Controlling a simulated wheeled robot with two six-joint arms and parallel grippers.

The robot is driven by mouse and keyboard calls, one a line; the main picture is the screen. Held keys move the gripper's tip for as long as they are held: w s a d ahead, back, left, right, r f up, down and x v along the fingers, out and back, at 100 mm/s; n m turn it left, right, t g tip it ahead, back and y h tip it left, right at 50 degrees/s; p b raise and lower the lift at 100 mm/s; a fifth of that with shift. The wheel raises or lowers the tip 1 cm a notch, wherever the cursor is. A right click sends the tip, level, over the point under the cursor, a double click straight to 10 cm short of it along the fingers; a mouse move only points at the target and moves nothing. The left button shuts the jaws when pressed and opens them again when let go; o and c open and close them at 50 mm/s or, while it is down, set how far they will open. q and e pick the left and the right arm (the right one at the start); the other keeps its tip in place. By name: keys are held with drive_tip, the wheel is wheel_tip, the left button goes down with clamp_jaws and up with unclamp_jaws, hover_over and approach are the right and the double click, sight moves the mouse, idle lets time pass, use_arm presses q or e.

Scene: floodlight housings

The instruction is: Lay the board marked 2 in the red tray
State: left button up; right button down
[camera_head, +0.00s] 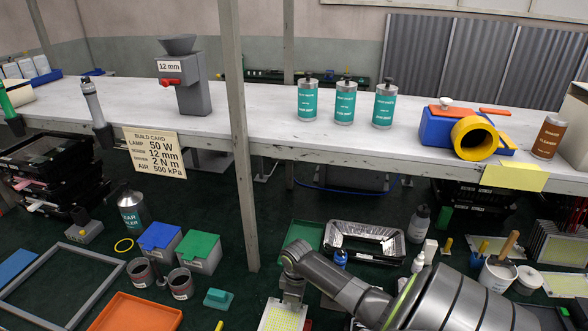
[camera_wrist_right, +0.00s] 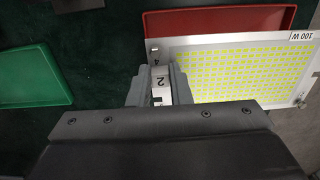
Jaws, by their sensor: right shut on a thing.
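My right gripper (camera_wrist_right: 160,88) is shut on a board (camera_wrist_right: 245,72) covered with yellow dots, with "100 W" printed at its far corner. A white patch marked 2 shows between the fingers. The red tray (camera_wrist_right: 220,20) lies just beyond the board in the wrist view, its near side partly hidden by the board. I cannot tell the height of the board above it. In the head view the right gripper (camera_head: 292,290) points down, with the board (camera_head: 283,318) below it at the bottom edge. My left gripper is not in view.
A green tray (camera_wrist_right: 35,75) lies to the left in the wrist view, with dark floor between. In the head view an orange tray (camera_head: 135,314), a blue-lidded box (camera_head: 160,237) and a green-lidded box (camera_head: 197,246) stand left of my arm. A silver foil tray (camera_head: 368,238) lies behind it.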

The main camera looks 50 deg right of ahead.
drive_tip(key=f+b, duration=0.2)
drive_tip(key=shift+s+f, duration=0.25)
drive_tip(key=shift+f, duration=0.05)
drive_tip(key=shift+w+f+b, duration=0.2)
drive_tip(key=shift+f+b, duration=0.7)
drive_tip(key=shift+f, duration=0.35)
drive_tip(key=shift+s, duration=0.1)
drive_tip(key=shift+r+p, duration=0.15)
drive_tip(key=shift+p, duration=0.35)
wheel_tip(320, 180, down, 5)
drive_tip(key=b, duration=0.3)
drive_tip(key=shift+r, duration=0.2)
drive_tip(key=shift+f+b, duration=0.35)
drive_tip(key=shift+f, duration=0.05)
